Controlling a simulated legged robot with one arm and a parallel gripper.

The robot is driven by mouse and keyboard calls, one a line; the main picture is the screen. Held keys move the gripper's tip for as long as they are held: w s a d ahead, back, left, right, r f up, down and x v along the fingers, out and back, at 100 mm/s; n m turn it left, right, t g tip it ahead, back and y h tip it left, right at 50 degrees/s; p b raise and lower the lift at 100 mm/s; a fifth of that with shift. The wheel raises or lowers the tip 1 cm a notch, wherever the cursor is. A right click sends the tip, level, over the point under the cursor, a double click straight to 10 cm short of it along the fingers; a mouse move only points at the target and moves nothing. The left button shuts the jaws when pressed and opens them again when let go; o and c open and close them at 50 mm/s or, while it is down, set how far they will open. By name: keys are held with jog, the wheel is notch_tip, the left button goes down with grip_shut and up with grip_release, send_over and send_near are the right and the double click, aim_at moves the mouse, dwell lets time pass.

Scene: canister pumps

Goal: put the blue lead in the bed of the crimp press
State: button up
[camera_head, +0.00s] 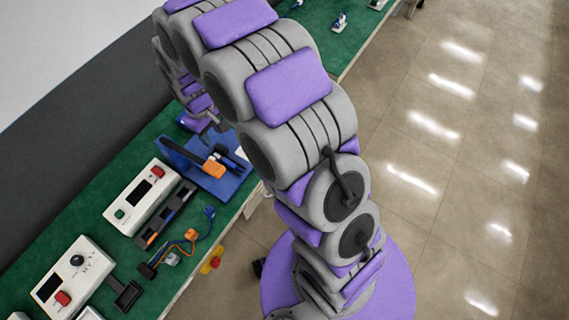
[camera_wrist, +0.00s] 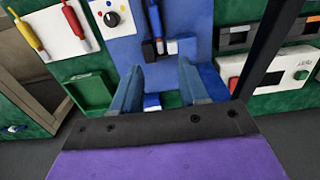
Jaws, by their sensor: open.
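The blue crimp press (camera_head: 212,180), with an orange-ended dark lever, stands on the green bench in the head view. In the wrist view its blue plate (camera_wrist: 205,18) appears to lie ahead of my gripper, with a dark post and a whitish block on it. My gripper (camera_wrist: 160,90) is open, its two blue-grey fingers apart. A small blue-and-white piece (camera_wrist: 152,101) shows between them; I cannot tell whether it is part of a lead. A blue-ended lead (camera_head: 208,212) lies on the bench in front of the press, beside an orange-ended one (camera_head: 191,235). My arm hides part of the bench.
A white box (camera_head: 140,198) with a red button and a dark tray (camera_head: 168,215) stand left of the press. Another white box (camera_head: 72,275) is nearer. Red and yellow handled tools (camera_wrist: 50,28) lie on a white card in the wrist view.

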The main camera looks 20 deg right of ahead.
jog(key=s+d+r+m, duration=0.1)
jog(key=s+d+r, duration=0.4)
jog(key=d+r, duration=0.15)
jog(key=s+d+r+m, duration=0.2)
jog(key=s+r, duration=0.1)
jog(key=s, duration=0.6)
jog(key=s+d+r+m+g, duration=0.1)
jog(key=s+d+r+m, duration=0.1)
jog(key=s, duration=0.7)
jog(key=s+d+r+m, duration=0.1)
jog(key=s+d+r, duration=0.3)
jog(key=s, duration=0.5)
jog(key=shift+r+m+g, duration=0.3)
jog(key=shift+r+m, duration=0.1)
jog(key=shift+r, duration=0.05)
jog(key=shift+d, duration=0.1)
